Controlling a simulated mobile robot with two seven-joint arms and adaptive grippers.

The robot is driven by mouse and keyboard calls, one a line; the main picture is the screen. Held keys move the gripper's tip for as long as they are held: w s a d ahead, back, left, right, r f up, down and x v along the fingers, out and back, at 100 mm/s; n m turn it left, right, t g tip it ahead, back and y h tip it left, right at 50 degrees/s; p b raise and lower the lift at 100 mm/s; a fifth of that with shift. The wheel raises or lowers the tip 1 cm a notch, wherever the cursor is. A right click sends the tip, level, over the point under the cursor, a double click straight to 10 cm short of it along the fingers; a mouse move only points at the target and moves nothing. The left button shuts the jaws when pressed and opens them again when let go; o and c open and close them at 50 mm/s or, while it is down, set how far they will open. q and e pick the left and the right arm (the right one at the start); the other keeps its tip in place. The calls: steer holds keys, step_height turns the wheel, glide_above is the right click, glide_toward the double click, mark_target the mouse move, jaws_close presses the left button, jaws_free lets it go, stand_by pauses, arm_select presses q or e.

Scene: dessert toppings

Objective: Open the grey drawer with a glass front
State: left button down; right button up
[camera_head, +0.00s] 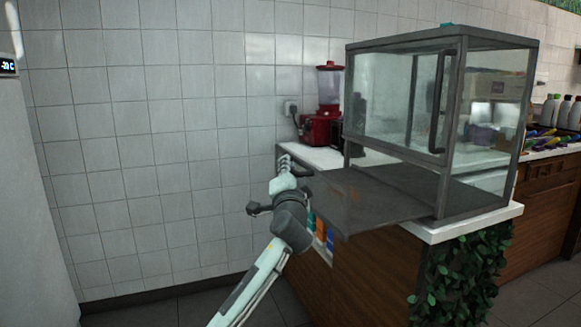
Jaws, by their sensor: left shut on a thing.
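The grey drawer (372,196) shows as a flat dark panel under the glass display case (452,42). It sticks out toward the left, past the counter's edge. My left gripper (289,165) is at the drawer's outer left end and is shut on it. The exact grip point is small and partly hidden by my own wrist. The case has a grey frame, clear panes and a dark vertical handle (445,100) on its near side. I cannot make out a glass pane on the drawer's outer end. My right gripper is not in view.
The case stands on a white-topped wooden counter (372,272) with leaves (462,280) at its corner. A red blender (328,90) stands behind the drawer. Colourful packets (322,232) sit below the drawer's outer end. A tiled wall is behind; floor at left is clear.

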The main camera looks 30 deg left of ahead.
arm_select(q)
steer(key=c, duration=1.6)
jaws_free()
steer(key=shift+o, duration=0.2)
steer(key=v, duration=1.2)
